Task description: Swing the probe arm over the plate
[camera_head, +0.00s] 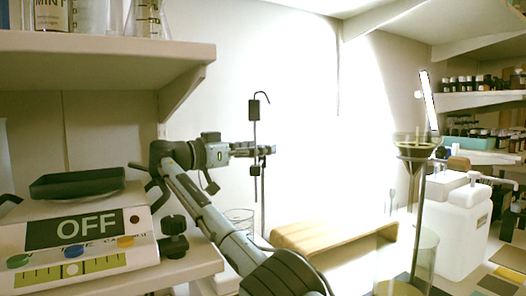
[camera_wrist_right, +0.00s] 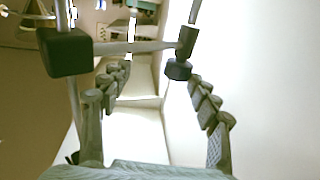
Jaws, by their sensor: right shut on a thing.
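The white plate unit (camera_head: 75,245) stands at the left, with a large OFF on its front panel. Its dark square plate (camera_head: 78,184) is on top and bare. My right gripper (camera_head: 268,150) is to the right of the plate and level with the probe stand. It is shut on the probe arm; the fingers partly hide it in the head view. The stand's thin upright rod (camera_head: 263,195) and dark block (camera_head: 254,109) show there. In the right wrist view the probe arm (camera_wrist_right: 135,47) runs from a black block (camera_wrist_right: 65,52) to a dark end piece (camera_wrist_right: 180,68) by my fingertips.
A shelf (camera_head: 95,62) with glassware overhangs the plate unit. A clear beaker (camera_head: 238,215) is behind my right forearm. A wooden stand (camera_head: 330,238) is right of it.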

